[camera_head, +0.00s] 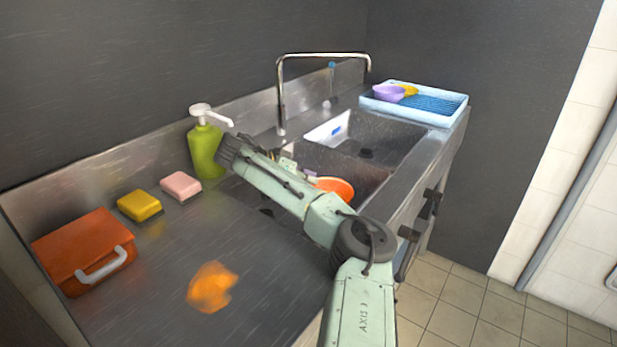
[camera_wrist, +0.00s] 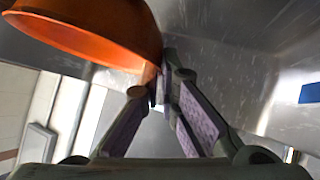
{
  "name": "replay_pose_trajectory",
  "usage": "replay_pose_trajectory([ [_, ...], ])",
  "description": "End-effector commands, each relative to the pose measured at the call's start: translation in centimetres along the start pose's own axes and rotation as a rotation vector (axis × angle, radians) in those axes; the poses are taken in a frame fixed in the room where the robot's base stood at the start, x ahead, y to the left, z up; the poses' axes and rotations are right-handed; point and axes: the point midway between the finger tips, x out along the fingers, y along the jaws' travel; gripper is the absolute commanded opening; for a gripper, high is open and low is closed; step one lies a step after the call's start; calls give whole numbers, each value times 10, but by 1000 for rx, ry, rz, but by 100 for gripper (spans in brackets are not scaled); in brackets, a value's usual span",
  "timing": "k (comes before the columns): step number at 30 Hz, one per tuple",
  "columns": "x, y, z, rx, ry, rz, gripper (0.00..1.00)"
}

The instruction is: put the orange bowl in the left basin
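The orange bowl (camera_head: 336,187) is tilted and lies over or inside the left basin (camera_head: 372,180), the nearer of two; its height above the floor of the basin is unclear. In the wrist view the bowl (camera_wrist: 105,30) fills the upper left, with its wall at my fingertips. My gripper (camera_wrist: 160,88) has its fingers drawn together at the tips and appears shut on the edge of the bowl. In the head view my arm hides most of the gripper and part of the basin.
The right basin (camera_head: 385,132) lies beyond a divider, with a faucet (camera_head: 283,95) behind. A blue tray (camera_head: 440,104) holds purple and yellow bowls. A green soap bottle (camera_head: 205,150), two sponges, an orange box (camera_head: 75,245) and an orange patch (camera_head: 212,288) are on the counter.

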Motion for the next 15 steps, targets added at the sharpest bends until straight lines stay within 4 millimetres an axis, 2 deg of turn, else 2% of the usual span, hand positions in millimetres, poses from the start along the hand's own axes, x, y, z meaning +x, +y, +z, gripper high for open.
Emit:
replay_pose_trajectory([
  [15, 6, -3, 8, 2, -1, 0, 0],
])
